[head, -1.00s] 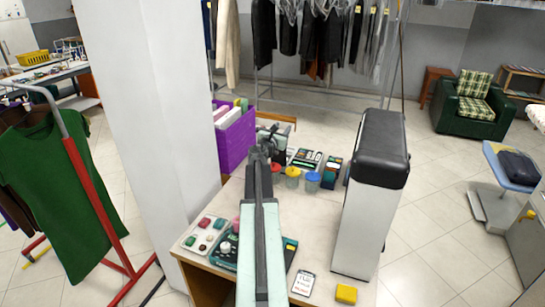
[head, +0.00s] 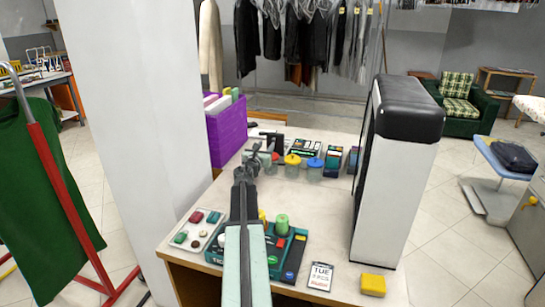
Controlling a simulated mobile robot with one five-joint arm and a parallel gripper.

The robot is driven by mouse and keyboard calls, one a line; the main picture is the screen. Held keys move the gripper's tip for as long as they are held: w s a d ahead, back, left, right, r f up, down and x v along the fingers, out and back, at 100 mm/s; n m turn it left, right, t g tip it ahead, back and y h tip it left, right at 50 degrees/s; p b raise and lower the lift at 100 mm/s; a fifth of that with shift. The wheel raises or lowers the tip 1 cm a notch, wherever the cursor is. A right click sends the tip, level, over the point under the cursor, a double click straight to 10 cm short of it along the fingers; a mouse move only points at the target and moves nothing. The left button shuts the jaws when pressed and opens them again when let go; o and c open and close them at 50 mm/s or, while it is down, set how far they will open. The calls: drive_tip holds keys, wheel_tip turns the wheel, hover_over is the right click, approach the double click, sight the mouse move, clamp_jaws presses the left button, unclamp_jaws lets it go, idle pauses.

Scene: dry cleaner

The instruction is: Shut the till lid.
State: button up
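My gripper (head: 254,157) is at the far end of my arm, above the left middle of the counter (head: 325,222). It is small and seen from behind, so its opening is unclear. I see nothing clearly held in it. I cannot make out a till lid for certain. A dark, low box with light compartments (head: 304,149) lies at the back of the counter, beyond and right of my gripper. A tall white unit with a rounded black top (head: 408,108) stands upright at the counter's right side; its dark face turns left. My arm hides part of the counter.
Jars with yellow (head: 292,160) and blue (head: 315,163) lids stand near my gripper. A purple bin (head: 228,135) is at back left. A teal tray (head: 300,233), a white tray (head: 182,239), a date card (head: 320,277) and a yellow block (head: 373,285) lie in front.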

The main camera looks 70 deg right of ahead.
sight(273, 140)
drive_tip(key=d, duration=0.2)
drive_tip(key=d+f, duration=0.1)
drive_tip(key=d, duration=0.5)
drive_tip(key=shift+f, duration=0.25)
clamp_jaws()
idle(1.1)
